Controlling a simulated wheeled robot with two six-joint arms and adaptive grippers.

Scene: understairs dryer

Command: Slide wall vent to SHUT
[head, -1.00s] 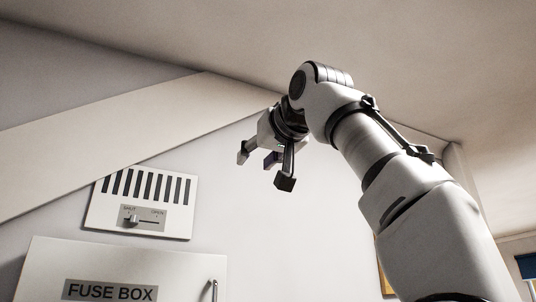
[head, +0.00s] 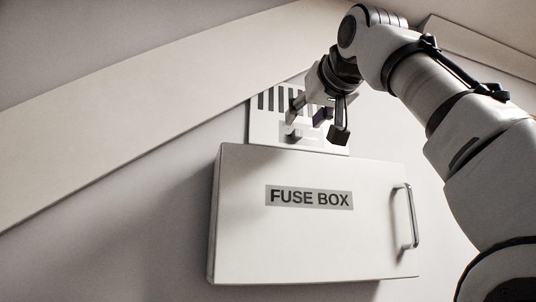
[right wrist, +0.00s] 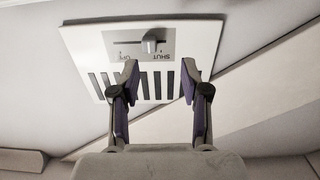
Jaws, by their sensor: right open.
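The wall vent (head: 262,128) is a white plate with dark slots, just above the fuse box. It also shows upside down in the right wrist view (right wrist: 82,42). Its slider knob (right wrist: 150,40) stands at the SHUT side of the slot, close to the SHUT label, a little toward OPEN. The OPEN label is partly hidden by a finger. My right gripper (head: 316,121) is open and empty in front of the vent. In the right wrist view its fingertips (right wrist: 160,78) lie over the slots, short of the knob; contact is not visible. My left gripper is out of view.
The fuse box (head: 310,235) juts from the wall right below the vent, with a handle (head: 412,216) on its right side. A sloping beam (head: 120,150) runs close along the vent's upper left. Bare wall lies left of the fuse box.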

